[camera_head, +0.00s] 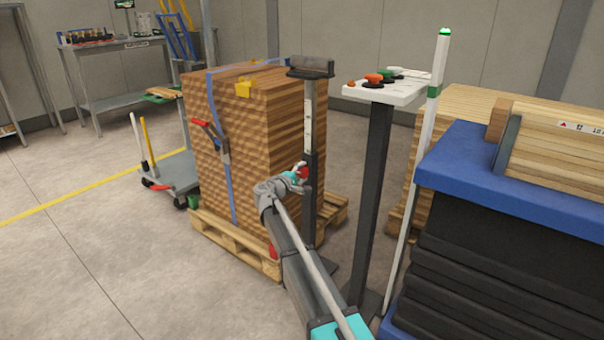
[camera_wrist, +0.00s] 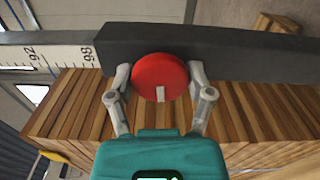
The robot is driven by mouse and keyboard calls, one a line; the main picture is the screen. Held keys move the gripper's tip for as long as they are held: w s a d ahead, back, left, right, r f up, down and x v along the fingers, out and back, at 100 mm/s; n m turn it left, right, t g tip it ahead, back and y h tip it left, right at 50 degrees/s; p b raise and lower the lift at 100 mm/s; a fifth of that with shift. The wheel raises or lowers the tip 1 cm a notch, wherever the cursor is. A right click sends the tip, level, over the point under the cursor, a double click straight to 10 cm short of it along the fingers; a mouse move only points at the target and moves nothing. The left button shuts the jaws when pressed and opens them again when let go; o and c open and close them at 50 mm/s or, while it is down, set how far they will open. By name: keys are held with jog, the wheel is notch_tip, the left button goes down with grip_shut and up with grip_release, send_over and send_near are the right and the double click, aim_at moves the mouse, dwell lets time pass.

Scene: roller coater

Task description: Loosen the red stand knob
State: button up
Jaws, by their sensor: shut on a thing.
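The red stand knob (camera_wrist: 160,76) is a round disc with a pale mark at its lower edge. It sits on the dark upright stand (camera_wrist: 230,50), which runs across the wrist view beside a white scale with 92 and 98 on it. My gripper (camera_wrist: 159,83) has one finger on each side of the knob and is shut on it. In the head view the knob (camera_head: 303,172) is a small red spot at my gripper (camera_head: 299,175), partly hidden by it. The stand (camera_head: 310,130) rises there to a dark top bracket (camera_head: 310,67).
A strapped stack of wooden boards (camera_head: 240,150) on a pallet (camera_head: 235,243) stands close behind and left of the stand. A control panel (camera_head: 400,90) on a dark post (camera_head: 371,190) and a white pole (camera_head: 420,160) stand to the right. Open floor (camera_head: 100,270) lies to the left.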

jog(key=o, duration=1.1)
jog(key=shift+w, duration=0.1)
jog(key=v, duration=1.2)
jog(key=shift+d, duration=0.2)
